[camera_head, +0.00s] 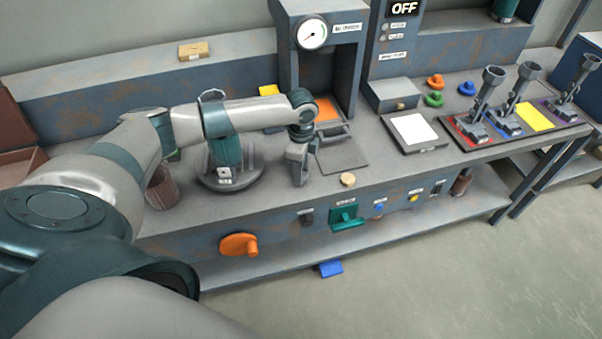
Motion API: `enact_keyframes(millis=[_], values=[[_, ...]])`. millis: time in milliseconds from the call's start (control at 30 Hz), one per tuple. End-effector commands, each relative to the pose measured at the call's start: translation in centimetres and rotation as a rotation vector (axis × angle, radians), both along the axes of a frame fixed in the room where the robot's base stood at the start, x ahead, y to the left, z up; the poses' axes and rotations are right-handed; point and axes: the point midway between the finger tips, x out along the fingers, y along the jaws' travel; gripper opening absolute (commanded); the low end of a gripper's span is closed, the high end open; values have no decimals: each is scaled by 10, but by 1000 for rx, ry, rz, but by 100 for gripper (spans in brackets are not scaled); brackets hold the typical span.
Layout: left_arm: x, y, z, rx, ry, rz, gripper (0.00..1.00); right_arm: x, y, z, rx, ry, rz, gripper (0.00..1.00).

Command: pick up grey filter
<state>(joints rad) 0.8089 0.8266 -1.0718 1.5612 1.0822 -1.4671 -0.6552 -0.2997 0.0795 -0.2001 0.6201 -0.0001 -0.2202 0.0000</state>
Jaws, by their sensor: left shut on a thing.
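My left arm reaches in from the left across the workbench. My left gripper (298,172) points down just above or at the bench top, in front of the gauge machine and left of a dark flat plate. It is shut on a small grey thing, which I take to be the grey filter; the fingers hide most of it, and its outline blends with the grey gripper. I cannot tell whether it touches the bench. My right gripper is not in view.
A gauge machine (312,34) stands behind the gripper. A round dark base (228,180) is to its left, and a tan disc (347,180) lies to its right. A white-topped tray (414,132) and upright grey tools (487,88) stand further right. An orange knob (238,245) sticks out of the bench front.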

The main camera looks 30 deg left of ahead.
Motion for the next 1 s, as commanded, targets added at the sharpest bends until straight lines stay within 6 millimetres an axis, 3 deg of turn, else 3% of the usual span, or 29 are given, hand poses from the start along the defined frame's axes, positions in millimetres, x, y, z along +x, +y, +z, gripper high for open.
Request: enact_keyframes(millis=[167, 367, 800, 1000], values=[[1, 0, 10, 0, -2, 0, 12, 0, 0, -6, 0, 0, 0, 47], [2, 0, 37, -1, -4, -1, 12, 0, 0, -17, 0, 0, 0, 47], [-3, -83, 86, -3, -3, -4, 12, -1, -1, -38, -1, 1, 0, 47], [-4, -107, 102, -1, -2, -2, 12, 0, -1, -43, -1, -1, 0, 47]])
